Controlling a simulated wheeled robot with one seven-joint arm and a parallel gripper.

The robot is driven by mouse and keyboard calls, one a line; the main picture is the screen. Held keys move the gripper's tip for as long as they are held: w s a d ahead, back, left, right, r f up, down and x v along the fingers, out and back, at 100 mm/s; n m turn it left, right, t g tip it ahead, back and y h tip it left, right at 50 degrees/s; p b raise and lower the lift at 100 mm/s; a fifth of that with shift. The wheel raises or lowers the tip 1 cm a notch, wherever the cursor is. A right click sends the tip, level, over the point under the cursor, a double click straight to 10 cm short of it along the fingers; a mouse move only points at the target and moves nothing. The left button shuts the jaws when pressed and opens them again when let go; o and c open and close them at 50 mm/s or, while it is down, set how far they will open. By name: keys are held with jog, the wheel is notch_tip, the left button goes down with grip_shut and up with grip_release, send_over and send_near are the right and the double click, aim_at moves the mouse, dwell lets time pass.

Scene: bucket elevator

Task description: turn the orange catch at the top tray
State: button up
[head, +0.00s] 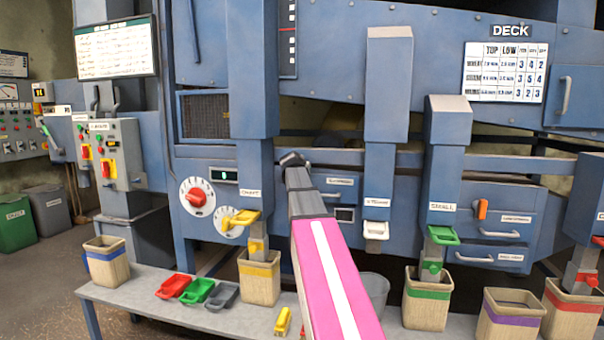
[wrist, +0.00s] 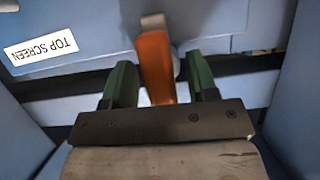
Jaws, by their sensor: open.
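The orange catch (wrist: 155,68) stands upright in the middle of the wrist view, on a blue tray front beside an upside-down TOP SCREEN label (wrist: 41,49). My gripper (wrist: 160,78) is open, with one green finger on each side of the catch. Small gaps show beside it, and I cannot tell whether either finger touches it. In the head view, my grey and pink arm reaches toward a tray front with a label (head: 340,181). My gripper and that catch are hidden there. Another orange catch (head: 481,209) shows farther right, by a lower tray.
Blue chutes (head: 389,90) and (head: 448,150) hang right of my arm. A yellow flap (head: 240,219) is at its left. Below, a bench (head: 140,291) holds several bins, such as the yellow-banded bin (head: 260,285), and red, green and grey scoops (head: 197,291).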

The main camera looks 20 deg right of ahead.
jog(key=v, duration=1)
jog(key=shift+s, duration=0.25)
jog(key=shift+a+r, duration=0.1)
jog(key=s+a+f+n+g+y, duration=0.1)
jog(key=s+a+f+g, duration=0.15)
jog(key=f, duration=0.75)
jog(key=s+a+f+n+g+y, duration=0.1)
jog(key=s+a+f+y, duration=0.2)
jog(key=f, duration=0.7)
jog(key=s+a+f+n+g, duration=0.2)
jog(key=a+f, duration=0.2)
jog(key=f, duration=0.6)
jog(key=s+a+f+n+g+y, duration=0.1)
jog(key=s+a+f, duration=0.3)
jog(key=s+f, duration=0.5)
jog(key=s+a+f+n+g+y, duration=0.2)
jog(key=s+a+f+g, duration=0.2)
jog(key=s+f, duration=0.5)
notch_tip(320, 180, down, 3)
jog(key=shift+s+a+f+g+y, duration=0.25)
jog(key=shift+s+a+g+y, duration=0.05)
jog(key=shift+a+g, duration=0.1)
jog(key=shift+a, duration=0.1)
